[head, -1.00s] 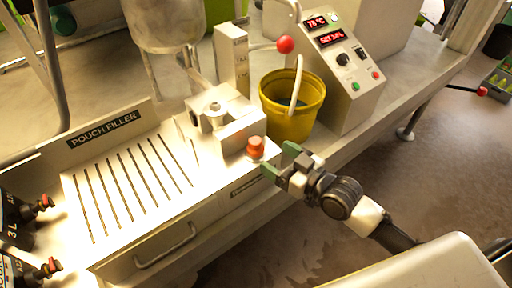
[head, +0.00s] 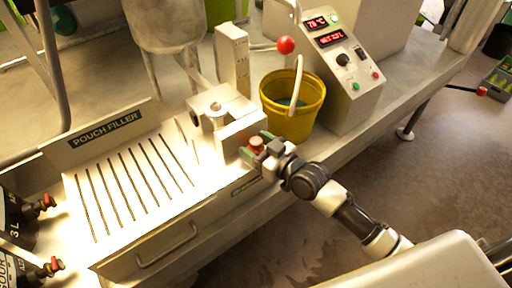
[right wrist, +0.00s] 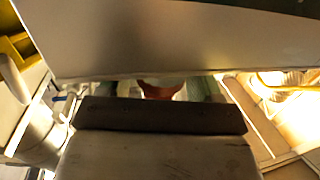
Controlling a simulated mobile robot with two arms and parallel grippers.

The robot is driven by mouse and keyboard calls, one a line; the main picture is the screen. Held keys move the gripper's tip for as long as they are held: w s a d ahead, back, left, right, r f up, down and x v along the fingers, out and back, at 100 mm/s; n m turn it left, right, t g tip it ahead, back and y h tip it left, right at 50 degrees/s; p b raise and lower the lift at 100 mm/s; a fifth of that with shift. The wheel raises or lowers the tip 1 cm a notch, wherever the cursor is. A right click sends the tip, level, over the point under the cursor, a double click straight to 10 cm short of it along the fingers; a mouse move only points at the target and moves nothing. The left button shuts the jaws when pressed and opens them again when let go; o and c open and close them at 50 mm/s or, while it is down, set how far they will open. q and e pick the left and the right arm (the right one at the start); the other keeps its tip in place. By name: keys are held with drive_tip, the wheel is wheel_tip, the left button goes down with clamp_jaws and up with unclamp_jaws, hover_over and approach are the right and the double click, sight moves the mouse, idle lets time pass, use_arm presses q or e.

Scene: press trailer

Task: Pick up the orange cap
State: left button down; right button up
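The orange cap (head: 256,143) stands at the right end of the pouch filler (head: 213,167), beside the white block with the nozzle. My right gripper (head: 259,147) is at the cap, with one green finger on either side of it. In the right wrist view the cap (right wrist: 161,88) shows between the two green fingers, partly hidden by the gripper's body. The fingers look open around it, with a small gap visible on the right. My left gripper is not in view.
A yellow bucket (head: 291,118) stands close behind the cap, near the control box (head: 346,88) with red displays. Pouches with red caps (head: 47,201) are at the left edge.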

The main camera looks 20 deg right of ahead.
drive_tip(key=c, duration=0.8)
